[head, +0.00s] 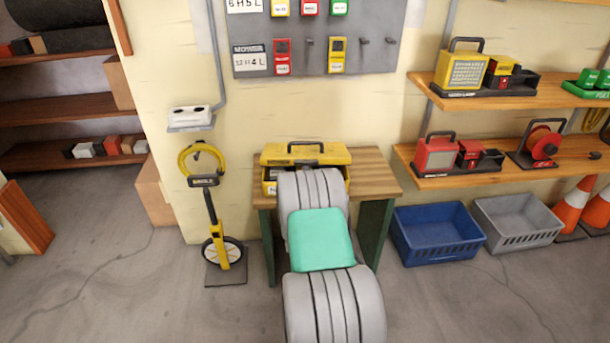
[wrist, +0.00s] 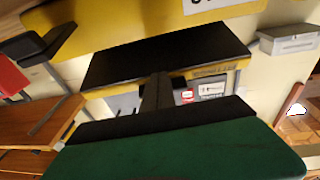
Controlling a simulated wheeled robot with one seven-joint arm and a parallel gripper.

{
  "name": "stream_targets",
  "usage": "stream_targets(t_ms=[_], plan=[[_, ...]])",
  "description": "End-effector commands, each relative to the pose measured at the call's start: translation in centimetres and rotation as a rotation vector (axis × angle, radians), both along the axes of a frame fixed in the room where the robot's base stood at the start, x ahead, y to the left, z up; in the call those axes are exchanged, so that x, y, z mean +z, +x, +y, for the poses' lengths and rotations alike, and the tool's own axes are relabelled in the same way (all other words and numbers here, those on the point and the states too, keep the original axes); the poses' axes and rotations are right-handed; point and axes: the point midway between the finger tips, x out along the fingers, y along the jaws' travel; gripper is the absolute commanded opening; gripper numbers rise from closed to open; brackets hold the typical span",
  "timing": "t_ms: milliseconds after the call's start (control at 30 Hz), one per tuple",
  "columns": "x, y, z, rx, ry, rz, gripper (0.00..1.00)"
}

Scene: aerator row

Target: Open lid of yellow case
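The yellow case (head: 336,157) stands on a small wooden table against the wall. Its lid, with a dark handle on top, looks tilted up a little, with a dark gap between lid and body. A yellow label-bearing face of it fills the top of the wrist view (wrist: 130,18), which looks upside down. My grey and teal arm reaches to the front of the case and hides its middle. My gripper is hidden behind the arm in the head view. Dark parts near the case in the wrist view (wrist: 157,95) look like my gripper; its fingers cannot be made out clearly.
The wooden table (head: 374,175) has free room right of the case. A yellow measuring wheel (head: 212,225) stands to the left. A blue crate (head: 437,235) and a grey crate (head: 515,225) sit on the floor at right, below shelves (head: 490,100) with lamps.

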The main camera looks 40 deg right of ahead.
Motion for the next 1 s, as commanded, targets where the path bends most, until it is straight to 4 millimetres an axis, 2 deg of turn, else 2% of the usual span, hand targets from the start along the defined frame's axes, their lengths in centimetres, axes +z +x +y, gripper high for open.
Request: stream_targets(t_ms=[33,100,433,800,1000], plan=[[1.1,0.1,-0.1,0.000,-0.001,-0.002,0.00],[1.4,0.2,-0.3,0.000,-0.001,-0.002,0.00],[1.4,0.3,-0.3,-0.001,-0.001,-0.002,0.00],[4.2,1.3,-1.2,-0.001,-0.001,-0.001,0.00],[4.1,1.4,-1.2,0.000,-0.001,-0.002,0.00]])
